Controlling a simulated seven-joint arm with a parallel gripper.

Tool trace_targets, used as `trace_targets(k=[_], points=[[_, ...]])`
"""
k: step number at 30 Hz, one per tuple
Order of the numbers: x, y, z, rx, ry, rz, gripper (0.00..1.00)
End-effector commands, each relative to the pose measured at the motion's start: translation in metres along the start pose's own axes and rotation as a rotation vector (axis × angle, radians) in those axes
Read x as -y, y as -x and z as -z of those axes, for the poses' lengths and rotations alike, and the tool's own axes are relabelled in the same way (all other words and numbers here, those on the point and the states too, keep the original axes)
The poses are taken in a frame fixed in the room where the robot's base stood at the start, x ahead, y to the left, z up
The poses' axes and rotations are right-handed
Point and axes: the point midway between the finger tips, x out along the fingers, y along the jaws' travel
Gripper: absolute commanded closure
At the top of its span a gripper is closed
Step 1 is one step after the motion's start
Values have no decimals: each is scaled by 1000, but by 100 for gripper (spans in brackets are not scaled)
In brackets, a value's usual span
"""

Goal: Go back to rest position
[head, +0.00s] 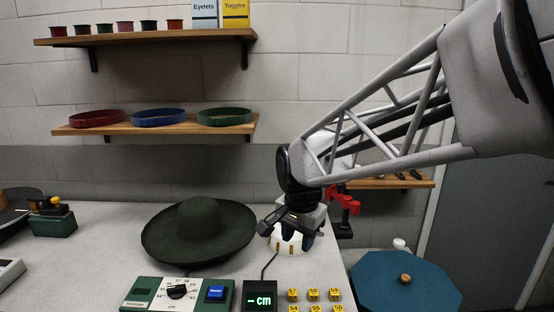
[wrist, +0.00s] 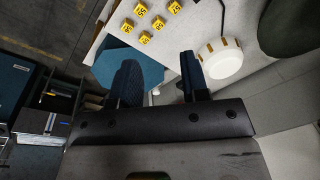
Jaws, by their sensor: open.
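My gripper (head: 291,238) is in the air above the right part of the worktable, near a round white device with tan marks (head: 290,240). In the wrist view my gripper (wrist: 160,82) shows two dark fingers apart with nothing between them. The white device (wrist: 221,58) lies beyond the right finger there. A dark green wide-brimmed hat (head: 199,230) rests on the table to the left of my gripper, and part of it also shows in the wrist view (wrist: 290,25).
A green control box with a dial (head: 177,292), a "cm" display (head: 260,297) and several yellow numbered blocks (head: 313,295) line the table front. A blue round-cornered surface (head: 415,285) stands at right. Wall shelves (head: 150,128) hold coloured bands and spools.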

Motion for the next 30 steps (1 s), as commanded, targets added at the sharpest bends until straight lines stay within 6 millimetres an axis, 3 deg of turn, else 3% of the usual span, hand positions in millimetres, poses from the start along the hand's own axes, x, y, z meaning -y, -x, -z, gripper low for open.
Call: trace_targets(k=[3,18,24,30], points=[[-37,10,-7,-15,72,8,58],[-171,22,-54,-76,400,14,58],[-213,18,-78,-99,520,7,58],[-235,14,-92,-113,593,1,58]])
